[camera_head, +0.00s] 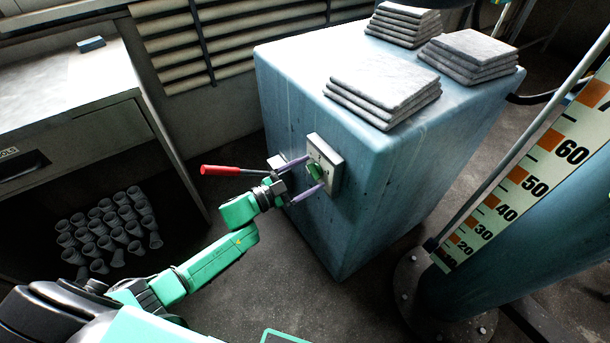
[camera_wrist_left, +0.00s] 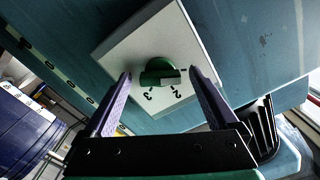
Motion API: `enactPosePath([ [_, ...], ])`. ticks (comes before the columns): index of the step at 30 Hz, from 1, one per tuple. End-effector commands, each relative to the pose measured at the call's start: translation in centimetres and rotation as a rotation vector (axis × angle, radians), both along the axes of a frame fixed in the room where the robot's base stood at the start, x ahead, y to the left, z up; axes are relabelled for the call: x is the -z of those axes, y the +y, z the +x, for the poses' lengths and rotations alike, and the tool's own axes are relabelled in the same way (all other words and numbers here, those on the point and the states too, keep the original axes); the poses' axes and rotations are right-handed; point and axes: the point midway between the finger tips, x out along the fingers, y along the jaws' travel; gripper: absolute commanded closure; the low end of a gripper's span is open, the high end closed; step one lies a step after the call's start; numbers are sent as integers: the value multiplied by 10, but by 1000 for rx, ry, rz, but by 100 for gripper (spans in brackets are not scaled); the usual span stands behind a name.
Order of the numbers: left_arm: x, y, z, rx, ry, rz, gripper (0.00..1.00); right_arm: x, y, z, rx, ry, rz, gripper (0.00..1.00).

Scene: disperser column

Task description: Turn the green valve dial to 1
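The green valve dial (camera_head: 314,171) sits on a pale square plate (camera_head: 329,157) on the side of a blue cabinet. In the left wrist view the dial (camera_wrist_left: 163,72) shows near the middle of the plate (camera_wrist_left: 150,40). Marks that look like 3 and 2 show beside the dial; its other numbers are hidden or out of sight, and I cannot tell its setting. My left gripper (camera_head: 311,174) is open, with its purple fingers on either side of the dial. In the wrist view gaps show between fingers and dial. My right gripper is not in view.
A red-handled lever (camera_head: 220,170) sticks out left beside my left gripper. The blue cabinet (camera_head: 430,135) carries stacks of grey slabs (camera_head: 385,85). A numbered gauge (camera_head: 520,185) and blue column stand at right. A desk (camera_head: 70,85) stands at left, with grey cups beneath.

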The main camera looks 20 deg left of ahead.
Motion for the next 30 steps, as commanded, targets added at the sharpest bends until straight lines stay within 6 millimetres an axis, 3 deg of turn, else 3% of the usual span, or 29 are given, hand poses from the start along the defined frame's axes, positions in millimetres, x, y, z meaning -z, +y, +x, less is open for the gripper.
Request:
enactPosePath([
  [6, 1, 14, -17, 0, 2, 1, 7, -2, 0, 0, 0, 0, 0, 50],
  [19, 1, 84, -103, 0, 5, 0, 7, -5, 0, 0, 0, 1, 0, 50],
  [30, 0, 93, -112, 0, 0, 0, 7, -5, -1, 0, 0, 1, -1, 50],
])
